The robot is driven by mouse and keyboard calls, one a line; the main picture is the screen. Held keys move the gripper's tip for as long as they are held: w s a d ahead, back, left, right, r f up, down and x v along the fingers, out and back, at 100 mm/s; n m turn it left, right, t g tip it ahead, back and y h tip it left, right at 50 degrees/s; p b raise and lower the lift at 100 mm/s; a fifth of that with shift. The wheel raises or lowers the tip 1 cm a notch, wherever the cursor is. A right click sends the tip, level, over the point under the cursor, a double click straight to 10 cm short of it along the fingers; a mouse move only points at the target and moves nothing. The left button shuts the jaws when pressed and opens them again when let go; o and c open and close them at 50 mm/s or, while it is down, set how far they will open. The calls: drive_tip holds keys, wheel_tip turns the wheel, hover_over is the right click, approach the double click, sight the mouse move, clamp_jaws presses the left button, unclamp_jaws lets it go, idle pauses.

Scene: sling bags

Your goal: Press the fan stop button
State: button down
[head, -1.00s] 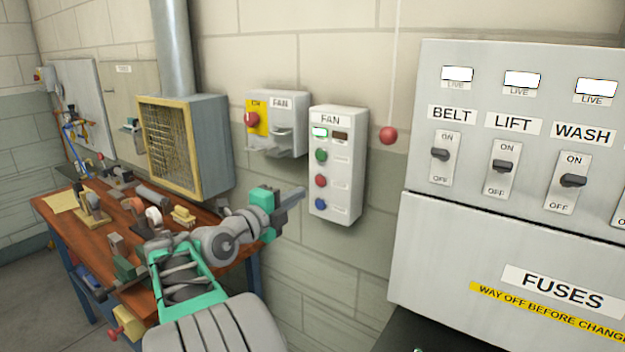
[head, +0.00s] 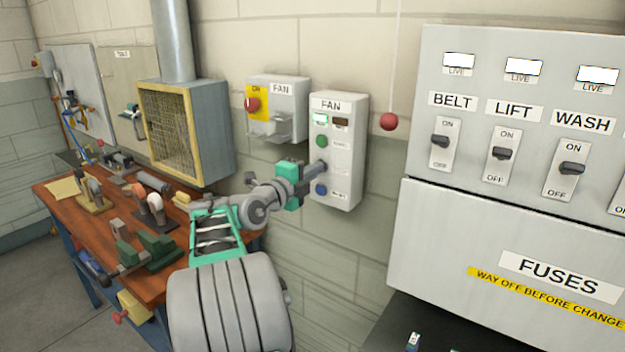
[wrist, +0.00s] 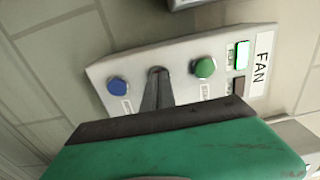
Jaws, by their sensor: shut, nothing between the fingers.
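The white fan control box (head: 345,184) hangs on the wall, labelled FAN. Its left indicator lamp (head: 320,119) glows green and the right one (head: 341,122) is dark. A green button (head: 322,141) sits above and a blue button (head: 321,190) below; both also show in the wrist view, green (wrist: 204,67) and blue (wrist: 117,86). My gripper (head: 321,168) is shut and empty, its fingertips at the box face between these two buttons. In the wrist view, the fingers (wrist: 157,76) cover the red button's place, so that button is hidden. Whether the tips touch it cannot be told.
A second FAN box (head: 290,98) with a yellow plate and red knob (head: 252,104) is left of it. A red ball (head: 388,121) hangs on a cord at right, beside a large switch cabinet (head: 412,215). A cluttered workbench (head: 125,270) stands left.

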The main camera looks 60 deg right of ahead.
drive_tip(key=shift+s+d+r, duration=0.1)
drive_tip(key=shift+d+r, duration=0.05)
drive_tip(key=shift+d, duration=0.15)
drive_tip(key=shift+b, duration=0.3)
drive_tip(key=w+a+b, duration=0.2)
drive_tip(key=a+b, duration=0.5)
drive_tip(key=a, duration=0.7)
drive_tip(key=shift+w+b, duration=0.2)
drive_tip(key=shift+b, duration=0.2)
drive_tip(key=shift+f, duration=0.2)
